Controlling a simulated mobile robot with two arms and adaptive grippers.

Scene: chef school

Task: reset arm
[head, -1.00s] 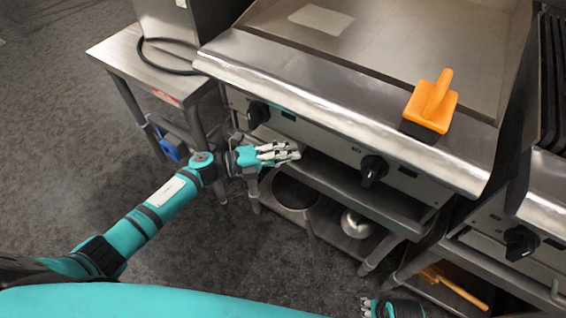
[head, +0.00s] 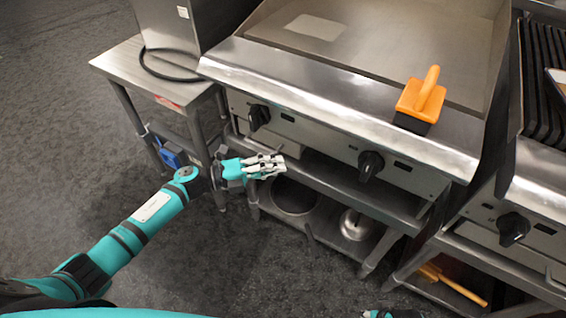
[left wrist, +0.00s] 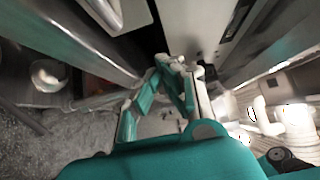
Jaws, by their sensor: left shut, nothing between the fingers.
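My left gripper (head: 270,164) is teal with pale fingers, and its fingers are shut with nothing between them. In the head view it is in front of the griddle, below the left control knob (head: 259,117) and over the edge of the lower shelf. The left arm (head: 150,215) reaches in from the lower left. In the left wrist view the left gripper (left wrist: 172,75) shows close up beside metal surfaces. Only a small tip of my right gripper (head: 385,313) shows at the bottom edge of the head view, so its fingers cannot be judged.
The griddle (head: 330,80) has an orange-handled brush (head: 421,98) on its front ledge. A second knob (head: 371,165) sits to the right. A steel side table (head: 130,72) stands at the left. The shelf below holds pots. Open floor (head: 60,130) lies at the left.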

